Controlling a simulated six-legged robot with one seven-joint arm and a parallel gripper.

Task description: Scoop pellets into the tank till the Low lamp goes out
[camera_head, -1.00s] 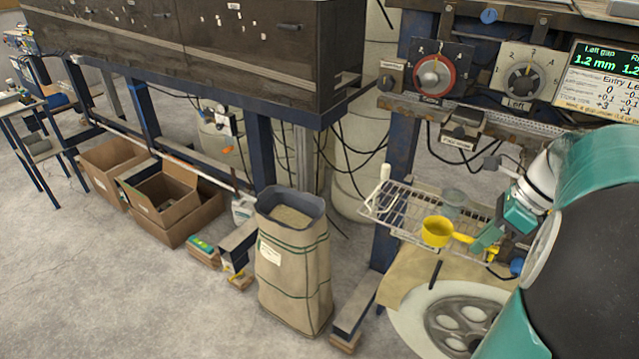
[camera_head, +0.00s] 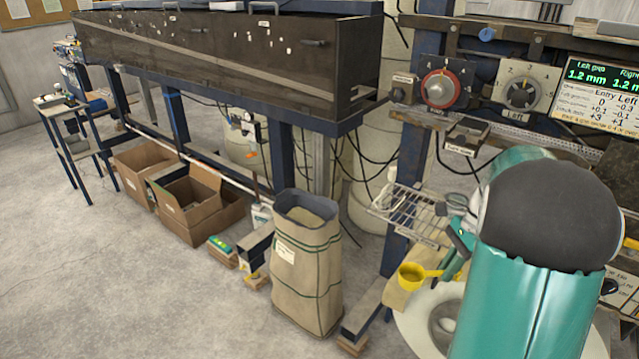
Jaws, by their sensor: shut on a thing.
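The yellow scoop (camera_head: 411,276) is right of the sack, in front of and below the wire shelf. Its cup is to the left and its handle points right. My gripper (camera_head: 449,269) is shut on the handle; my own arm covers much of the right side and partly hides the fingers. The open beige sack (camera_head: 305,270) stands on the floor, left of the scoop, with pale pellets (camera_head: 305,215) inside below its dark rim. I cannot make out whether the scoop holds anything. I cannot identify the tank or the Low lamp in this view.
The wire shelf (camera_head: 408,213) juts out beside a blue post, close to my arm. Cardboard boxes (camera_head: 190,205) stand left of the sack. The floor at front left is clear.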

